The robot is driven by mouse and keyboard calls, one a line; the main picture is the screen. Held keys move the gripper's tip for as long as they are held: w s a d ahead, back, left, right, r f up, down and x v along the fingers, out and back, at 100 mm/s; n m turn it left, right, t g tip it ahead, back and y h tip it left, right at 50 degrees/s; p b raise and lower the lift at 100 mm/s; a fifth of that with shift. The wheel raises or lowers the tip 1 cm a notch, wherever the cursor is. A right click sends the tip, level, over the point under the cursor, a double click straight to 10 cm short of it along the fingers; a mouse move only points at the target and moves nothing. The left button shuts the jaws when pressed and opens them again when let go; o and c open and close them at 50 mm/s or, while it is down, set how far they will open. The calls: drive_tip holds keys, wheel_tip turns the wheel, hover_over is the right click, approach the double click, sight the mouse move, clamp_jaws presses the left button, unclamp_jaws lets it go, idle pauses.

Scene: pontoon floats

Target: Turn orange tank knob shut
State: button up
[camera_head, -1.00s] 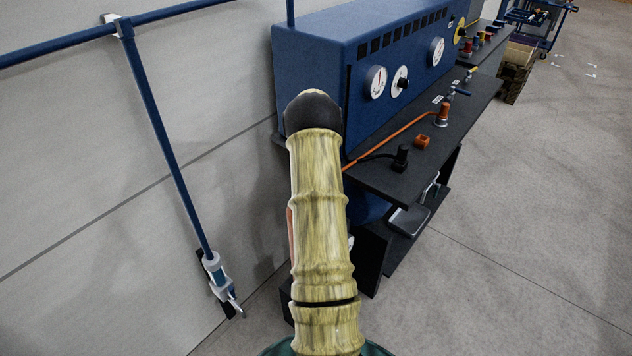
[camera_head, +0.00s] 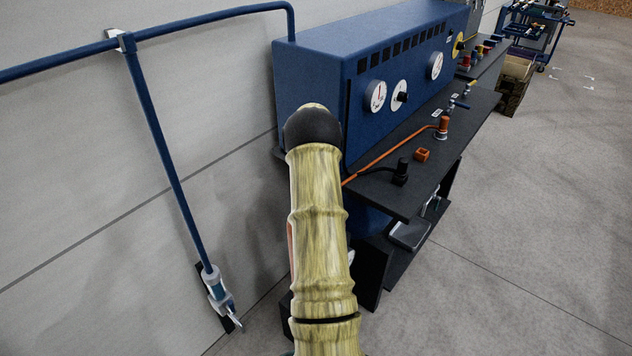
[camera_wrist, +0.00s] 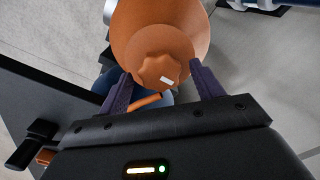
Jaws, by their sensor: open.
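The orange tank (camera_wrist: 160,25) is at the top middle of the wrist view, with its rounded end towards me. Its orange lobed knob (camera_wrist: 155,70) has a small white mark on it. My gripper (camera_wrist: 161,76) is open, with one dark purple finger to the left of the knob and one to the right. The knob appears lined up with the gap; I cannot tell whether the fingers touch it. In the head view my arm hides my gripper and the knob. A thin orange-pink strip shows along the arm's left edge; I cannot tell what it is.
A blue panel with gauges (camera_head: 362,55) stands over a dark bench (camera_head: 405,200). The bench carries an orange hose fitting (camera_head: 442,127), an orange block (camera_head: 422,155) and a black fitting (camera_head: 401,170).

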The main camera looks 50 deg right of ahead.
wheel_tip(320, 180, up, 17)
drive_tip(key=b, duration=0.2)
drive_tip(key=shift+r, duration=0.15)
idle(0.6)
drive_tip(key=a+f+n+t, duration=0.1)
drive_tip(key=a+n, duration=0.1)
drive_tip(key=a, duration=1)
drive_tip(key=a+f+n, duration=0.2)
drive_tip(key=a, duration=1.1)
drive_tip(key=s+a+f+n, duration=0.2)
drive_tip(key=s+a, duration=0.5)
drive_tip(key=a, duration=0.1)
drive_tip(key=s+a+f+n+t, duration=0.1)
drive_tip(key=s+a+f+n, duration=0.1)
drive_tip(key=s+a, duration=0.5)
drive_tip(key=shift+s+a+f+t, duration=0.25)
drive_tip(key=shift+a+t, duration=0.05)
drive_tip(key=shift+a, duration=0.4)
